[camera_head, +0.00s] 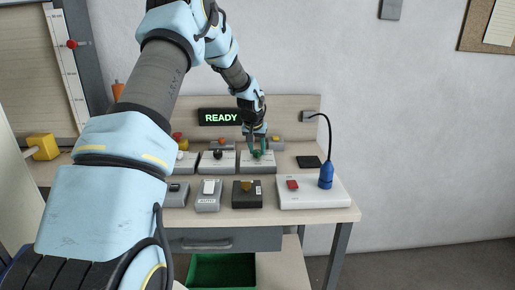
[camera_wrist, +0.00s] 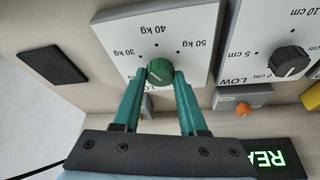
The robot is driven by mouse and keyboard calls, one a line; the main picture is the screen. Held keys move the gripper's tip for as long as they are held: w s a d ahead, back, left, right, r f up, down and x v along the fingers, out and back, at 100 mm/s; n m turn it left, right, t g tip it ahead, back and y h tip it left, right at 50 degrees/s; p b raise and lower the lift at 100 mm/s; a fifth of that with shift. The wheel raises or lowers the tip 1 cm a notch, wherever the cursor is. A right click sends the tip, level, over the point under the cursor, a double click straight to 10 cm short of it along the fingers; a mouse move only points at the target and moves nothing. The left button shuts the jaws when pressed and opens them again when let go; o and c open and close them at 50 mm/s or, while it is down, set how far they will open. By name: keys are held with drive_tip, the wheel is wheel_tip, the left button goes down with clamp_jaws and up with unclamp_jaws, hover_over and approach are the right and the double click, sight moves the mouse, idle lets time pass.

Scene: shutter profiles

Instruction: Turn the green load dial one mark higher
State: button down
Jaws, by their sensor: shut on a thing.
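The green load dial (camera_wrist: 159,71) sits on a white panel (camera_wrist: 195,22) marked 30 kg, 40 kg and 50 kg, with a dot by each. My gripper (camera_wrist: 160,78) is shut on the dial, one teal finger on each side of it. Which mark the dial's pointer faces is too small to tell. In the head view my gripper (camera_head: 258,149) reaches down onto the green dial (camera_head: 262,155) at the right of the rear row of boxes, and the fingers partly hide it.
A black-knobbed dial panel (camera_wrist: 289,62) marked in cm stands beside the load panel. A lit READY sign (camera_head: 220,117) is behind. Front-row boxes (camera_head: 208,196) and a white base with a blue plug (camera_head: 326,176) stand nearer. A dark square pad (camera_head: 308,162) lies to the right.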

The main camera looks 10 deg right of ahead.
drive_tip(key=m+h+p, duration=0.1)
drive_tip(key=m, duration=0.1)
drive_tip(key=m+g+p, duration=0.1)
drive_tip(key=m, duration=0.2)
drive_tip(key=shift+w+a+m+h, duration=0.1)
drive_tip(key=shift+m+h, duration=0.2)
drive_tip(key=shift+h, duration=0.1)
drive_tip(key=shift+g, duration=0.3)
drive_tip(key=shift+c, duration=2.2)
unclamp_jaws()
drive_tip(key=b+v, duration=0.3)
drive_tip(key=v, duration=0.8)
